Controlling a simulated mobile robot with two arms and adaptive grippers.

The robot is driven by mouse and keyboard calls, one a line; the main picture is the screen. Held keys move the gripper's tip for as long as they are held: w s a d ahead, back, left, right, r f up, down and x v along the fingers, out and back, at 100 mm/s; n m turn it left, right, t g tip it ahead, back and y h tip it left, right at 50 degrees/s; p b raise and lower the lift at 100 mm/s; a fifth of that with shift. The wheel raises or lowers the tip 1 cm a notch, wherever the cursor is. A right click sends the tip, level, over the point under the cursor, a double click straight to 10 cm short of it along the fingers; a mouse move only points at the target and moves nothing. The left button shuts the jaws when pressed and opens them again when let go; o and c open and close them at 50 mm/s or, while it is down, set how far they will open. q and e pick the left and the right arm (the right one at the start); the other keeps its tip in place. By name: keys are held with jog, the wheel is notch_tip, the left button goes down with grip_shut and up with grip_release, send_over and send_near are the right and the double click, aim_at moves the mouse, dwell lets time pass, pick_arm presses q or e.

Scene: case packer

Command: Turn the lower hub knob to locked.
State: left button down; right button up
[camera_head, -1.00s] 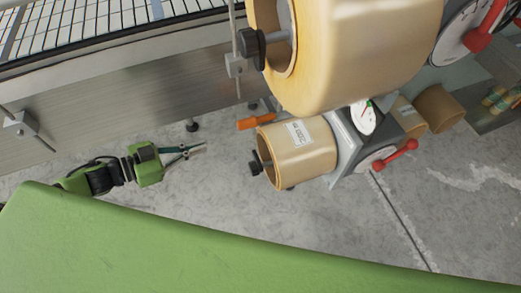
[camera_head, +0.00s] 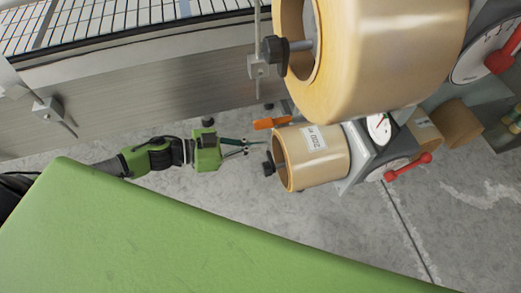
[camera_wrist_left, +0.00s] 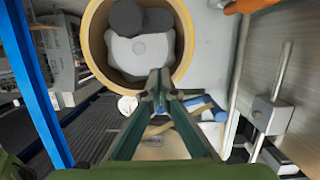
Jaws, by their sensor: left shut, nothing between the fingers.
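The lower hub knob (camera_head: 268,163) is a small black lobed knob in front of the lower tan tape roll (camera_head: 320,168). In the left wrist view the dark knob (camera_wrist_left: 128,17) shows near the top, over a light grey hub (camera_wrist_left: 140,50) inside the roll's ring. My left gripper (camera_head: 248,146) is shut and empty. It is a short way left of the knob and slightly above it in the head view, apart from it. In the left wrist view the fingertips (camera_wrist_left: 160,82) lie below the knob, over the ring's lower edge. I cannot read the knob's lock position. My right gripper is not in view.
A larger tape roll (camera_head: 385,60) with its own black knob (camera_head: 274,49) hangs above. An orange handle (camera_head: 272,122) sits just above the lower roll. A metal conveyor side (camera_head: 160,90) runs behind my left arm. Red-handled dials (camera_head: 408,167) are at right.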

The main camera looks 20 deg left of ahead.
aim_at(267, 153)
pick_arm(q)
jog(key=shift+w+d+f, duration=0.1)
jog(key=shift+d+f, duration=0.15)
jog(key=shift+f, duration=0.8)
jog(key=shift+w+d+f, duration=0.1)
jog(key=shift+d+f, duration=0.1)
jog(key=shift+f, duration=0.85)
jog(key=shift+w+a+f+n, duration=0.15)
jog(key=shift+f+n, duration=0.1)
jog(key=shift+n, duration=0.35)
jog(key=n, duration=0.1)
jog(key=f+n, duration=0.1)
jog(key=g+h, duration=0.1)
jog(key=shift+w+a+f+n, duration=0.25)
jog(key=shift+w+f+n, duration=0.05)
jog(key=shift+w+n, duration=0.1)
jog(key=f+n+h+b, duration=0.1)
jog(key=n+b, duration=0.1)
jog(key=n, duration=0.1)
jog(key=f+n+h+b, duration=0.1)
jog(key=f+n+b, duration=0.1)
jog(key=n, duration=0.1)
jog(key=s+f+n+g+h+b, duration=0.1)
jog(key=f+n+b, duration=0.1)
jog(key=n, duration=0.2)
jog(key=shift+d, duration=0.35)
jog(key=shift+b, duration=0.3)
